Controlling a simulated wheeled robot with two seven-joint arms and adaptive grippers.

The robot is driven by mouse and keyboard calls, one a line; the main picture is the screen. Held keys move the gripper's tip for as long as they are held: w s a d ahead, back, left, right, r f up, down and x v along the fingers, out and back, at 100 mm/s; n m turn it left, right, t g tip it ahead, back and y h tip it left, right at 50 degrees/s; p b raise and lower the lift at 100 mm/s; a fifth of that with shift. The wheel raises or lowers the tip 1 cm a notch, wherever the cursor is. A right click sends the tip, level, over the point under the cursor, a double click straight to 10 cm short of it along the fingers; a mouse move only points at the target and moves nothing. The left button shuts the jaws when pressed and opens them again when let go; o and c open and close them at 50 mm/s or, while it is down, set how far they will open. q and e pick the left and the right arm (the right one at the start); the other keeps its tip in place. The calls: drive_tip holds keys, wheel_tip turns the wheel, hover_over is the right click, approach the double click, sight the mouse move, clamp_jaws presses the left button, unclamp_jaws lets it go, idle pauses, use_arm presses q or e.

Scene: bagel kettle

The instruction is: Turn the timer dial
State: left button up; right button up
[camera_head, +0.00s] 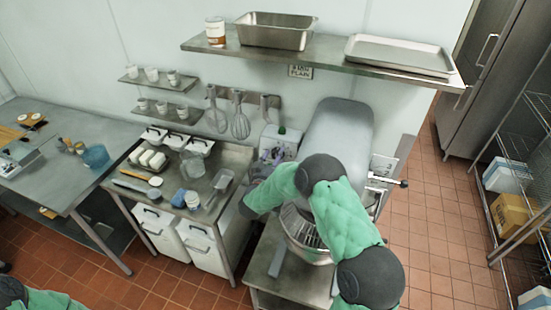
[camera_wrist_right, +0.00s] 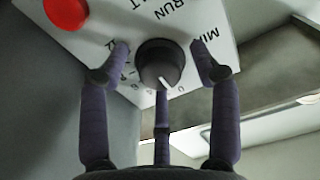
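The timer dial (camera_wrist_right: 160,63) is a dark round knob with a pale pointer line on a light control panel (camera_wrist_right: 215,18). My right gripper (camera_wrist_right: 161,52) is open, with a purple finger on each side of the dial and a third finger below it. Small gaps show between the side fingertips and the dial; I cannot tell whether the third finger touches it. In the head view my right gripper (camera_head: 272,156) is at the control box (camera_head: 284,138) beside the mixer, and the dial is hidden. My left gripper is out of view; only part of that arm shows at bottom left.
A red button (camera_wrist_right: 66,12) is on the panel, up and left of the dial. The large grey mixer (camera_head: 337,130) stands right of the box, with its bowl (camera_head: 300,243) under my right forearm. Whisks (camera_head: 239,122) hang on the wall to the left. A counter (camera_head: 228,160) holds several containers.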

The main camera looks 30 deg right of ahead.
drive_tip(key=c, duration=0.9)
drive_tip(key=shift+s+r+m+b, duration=0.15)
drive_tip(key=shift+m+b, duration=3.45)
drive_tip(key=shift+b, duration=1.9)
drive_tip(key=shift+w+r+m+b, duration=0.15)
drive_tip(key=shift+m+b, duration=3.45)
drive_tip(key=shift+b, duration=1.85)
drive_tip(key=shift+s, duration=0.1)
